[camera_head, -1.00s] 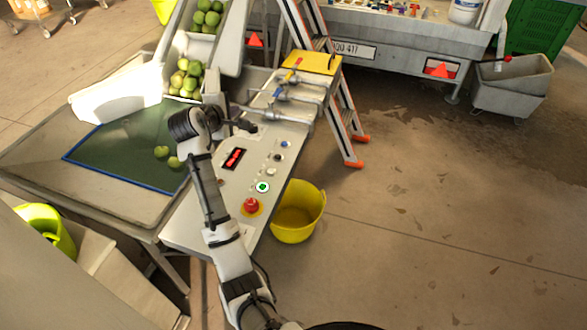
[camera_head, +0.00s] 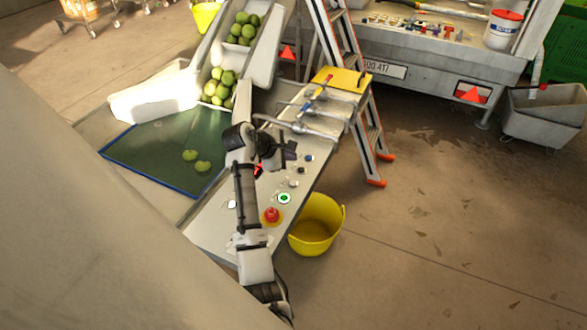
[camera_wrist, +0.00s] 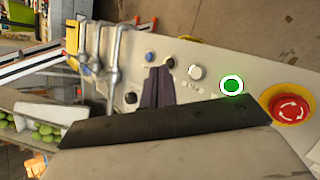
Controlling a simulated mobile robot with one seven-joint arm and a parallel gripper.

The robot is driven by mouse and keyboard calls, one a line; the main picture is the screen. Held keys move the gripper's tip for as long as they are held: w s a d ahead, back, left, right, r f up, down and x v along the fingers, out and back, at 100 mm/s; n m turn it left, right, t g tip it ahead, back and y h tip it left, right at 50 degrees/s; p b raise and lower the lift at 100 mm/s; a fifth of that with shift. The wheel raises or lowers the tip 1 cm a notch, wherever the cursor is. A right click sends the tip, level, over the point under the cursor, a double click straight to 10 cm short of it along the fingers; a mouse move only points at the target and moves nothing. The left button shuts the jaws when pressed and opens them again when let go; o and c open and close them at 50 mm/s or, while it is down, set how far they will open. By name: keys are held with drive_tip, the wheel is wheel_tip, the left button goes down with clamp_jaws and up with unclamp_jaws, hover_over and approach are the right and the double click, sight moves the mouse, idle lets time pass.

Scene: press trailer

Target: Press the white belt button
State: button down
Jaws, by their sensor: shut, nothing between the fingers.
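A grey-white control panel (camera_head: 215,228) carries a row of controls. A pale white button (camera_head: 294,183) sits between a black one and the green-lit button (camera_head: 284,198); it also shows in the wrist view (camera_wrist: 196,72). Another small whitish round spot (camera_head: 232,204) lies left of my arm; what it is I cannot tell. My gripper (camera_head: 290,150) is above the panel's far part. In the wrist view its dark fingers (camera_wrist: 160,72) are shut and empty, left of the white button, overlapping the black button's edge. Whether they touch the panel I cannot tell.
A red emergency button (camera_head: 272,215) is on the near side of the green one, a blue knob (camera_head: 309,158) on the far side. Metal pipes (camera_head: 300,126) cross the panel's far end. A yellow bucket (camera_head: 317,225) and a ladder (camera_head: 352,60) stand to the right.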

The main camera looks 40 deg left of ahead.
drive_tip(key=b, duration=0.6)
hover_over(290, 184)
wheel_tip(290, 184, down, 6)
drive_tip(key=shift+s+r, duration=0.1)
drive_tip(key=shift+f, duration=1.25)
drive_tip(key=shift+d, duration=0.1)
idle(0.5)
drive_tip(key=shift+f+p, duration=0.4)
